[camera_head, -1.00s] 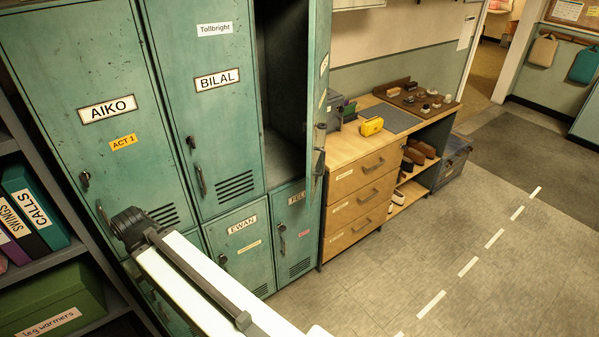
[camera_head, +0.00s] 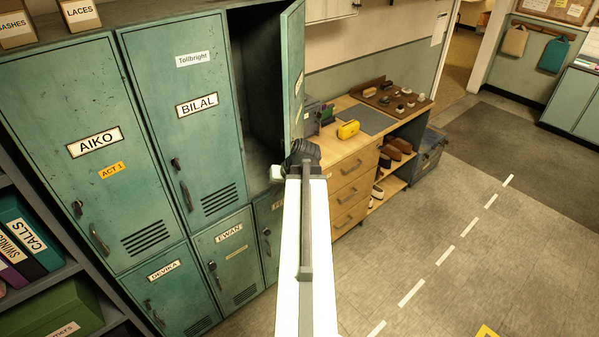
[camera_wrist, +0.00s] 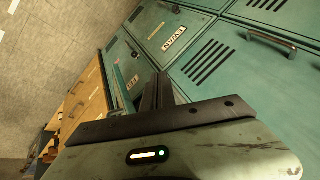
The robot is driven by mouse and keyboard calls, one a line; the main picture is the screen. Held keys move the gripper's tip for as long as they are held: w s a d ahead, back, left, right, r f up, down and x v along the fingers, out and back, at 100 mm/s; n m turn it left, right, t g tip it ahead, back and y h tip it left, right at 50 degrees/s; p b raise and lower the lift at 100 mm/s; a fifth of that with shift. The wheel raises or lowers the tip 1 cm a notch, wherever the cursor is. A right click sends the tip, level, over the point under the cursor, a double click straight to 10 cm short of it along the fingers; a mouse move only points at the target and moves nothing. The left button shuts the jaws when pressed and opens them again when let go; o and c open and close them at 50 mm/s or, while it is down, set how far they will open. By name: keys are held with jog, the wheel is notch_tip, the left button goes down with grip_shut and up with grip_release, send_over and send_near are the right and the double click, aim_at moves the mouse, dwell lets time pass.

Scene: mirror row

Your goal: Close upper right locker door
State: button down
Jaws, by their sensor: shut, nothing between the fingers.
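The upper right locker door (camera_head: 292,75) stands swung open in the head view, seen nearly edge-on, with the dark locker interior (camera_head: 255,80) showing to its left. The end of my arm covers the lower part of the door. My gripper (camera_wrist: 158,85) shows in the wrist view with its dark fingers together and nothing between them. In the head view the fingers are hidden behind the end of my arm. I cannot tell whether they touch the door.
The BILAL door (camera_head: 190,125) and AIKO door (camera_head: 85,150) are shut, as is the EWAN door (camera_head: 232,265) below. A wooden drawer unit (camera_head: 350,190) with a yellow item (camera_head: 348,130) stands right of the lockers. The floor (camera_head: 470,260) at right is clear.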

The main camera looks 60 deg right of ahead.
jog(key=s+d+r+m+t+h+p, duration=0.1)
jog(key=s+d+r+m+h+p, duration=0.3)
jog(key=s+d, duration=0.75)
jog(key=w+f+n+y+b, duration=0.1)
jog(key=w+f+y+b, duration=0.1)
jog(key=w+f+b, duration=0.5)
jog(key=shift+w+a+f+b, duration=0.3)
jog(key=shift+w+b, duration=0.8)
jog(key=shift+b, duration=0.6)
